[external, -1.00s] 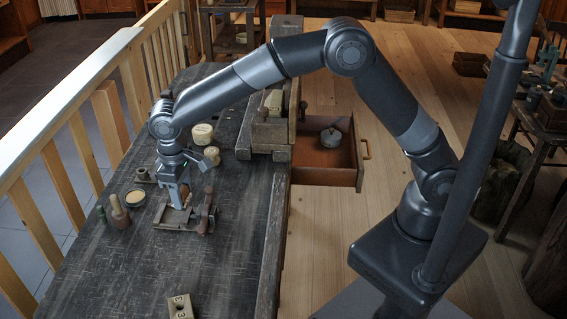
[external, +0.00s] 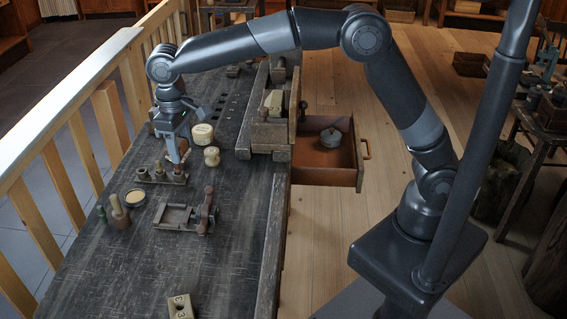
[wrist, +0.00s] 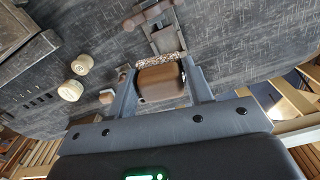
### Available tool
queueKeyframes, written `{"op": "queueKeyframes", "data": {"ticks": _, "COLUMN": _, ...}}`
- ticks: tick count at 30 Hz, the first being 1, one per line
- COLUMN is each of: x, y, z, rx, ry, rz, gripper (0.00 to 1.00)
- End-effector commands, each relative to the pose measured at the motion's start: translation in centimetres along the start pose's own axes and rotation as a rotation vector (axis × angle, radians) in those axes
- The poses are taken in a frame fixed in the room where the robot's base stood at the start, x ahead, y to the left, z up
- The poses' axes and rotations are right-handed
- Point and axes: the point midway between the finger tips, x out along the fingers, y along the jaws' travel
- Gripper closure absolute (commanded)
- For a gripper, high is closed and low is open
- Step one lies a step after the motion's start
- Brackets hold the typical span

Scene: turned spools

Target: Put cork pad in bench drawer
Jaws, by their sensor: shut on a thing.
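My gripper (external: 176,154) is above the dark bench, to the left of the drawer. In the wrist view it is shut on a brown block with a speckled, cork-like edge (wrist: 160,59), which I take for the cork pad. In the external view the gripper mostly hides it. The bench drawer (external: 325,178) stands pulled open at the right of the bench.
A wooden fixture (external: 180,217) stands on the bench below the gripper. A small rack with pegs (external: 160,176) is near the gripper. Two pale spools (external: 211,156) stand to its right. A wooden vise-like block (external: 270,137) lies between them and the drawer.

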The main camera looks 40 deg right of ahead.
Motion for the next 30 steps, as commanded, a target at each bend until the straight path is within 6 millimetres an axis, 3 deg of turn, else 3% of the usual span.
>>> {"op": "queueKeyframes", "data": {"ticks": 8, "x": -0.4, "y": 8.3, "z": 0.5, "rx": 0.166, "ry": 0.003, "rz": 0.005, "gripper": 0.76}}
{"op": "queueKeyframes", "data": {"ticks": 14, "x": -0.6, "y": 17.9, "z": 2.7, "rx": 0.371, "ry": 0.002, "rz": 0.012, "gripper": 0.76}}
{"op": "queueKeyframes", "data": {"ticks": 21, "x": -0.7, "y": 29.3, "z": 8.0, "rx": 0.647, "ry": 0.000, "rz": 0.016, "gripper": 0.76}}
{"op": "queueKeyframes", "data": {"ticks": 30, "x": -0.5, "y": 40.7, "z": 17.7, "rx": 0.996, "ry": -0.002, "rz": 0.012, "gripper": 0.76}}
